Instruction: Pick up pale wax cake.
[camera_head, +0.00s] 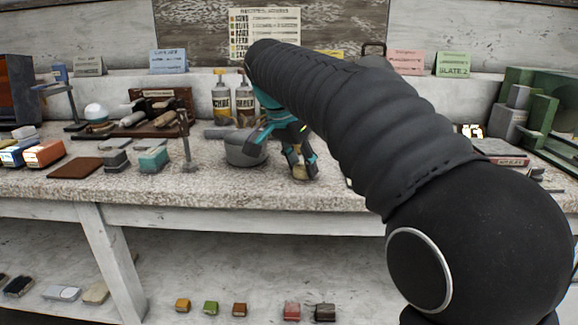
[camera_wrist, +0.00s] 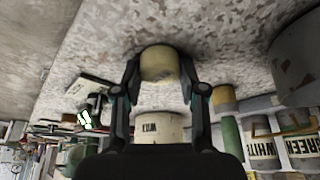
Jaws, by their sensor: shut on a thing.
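The pale wax cake (camera_wrist: 160,63) is a small, rounded, cream-tan block. In the wrist view it sits between the two fingertips of my gripper (camera_wrist: 160,70), which is shut on it. In the head view the cake (camera_head: 299,173) shows as a small tan piece at the tips of my gripper (camera_head: 300,166), low over the speckled bench top near its front. I cannot tell whether the cake touches the bench. My arm hides part of the bench to the right.
A grey block and a teal block (camera_head: 153,159) lie further left. A green machine (camera_head: 535,105) stands at the far right. The bench's front strip (camera_head: 230,194) is clear.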

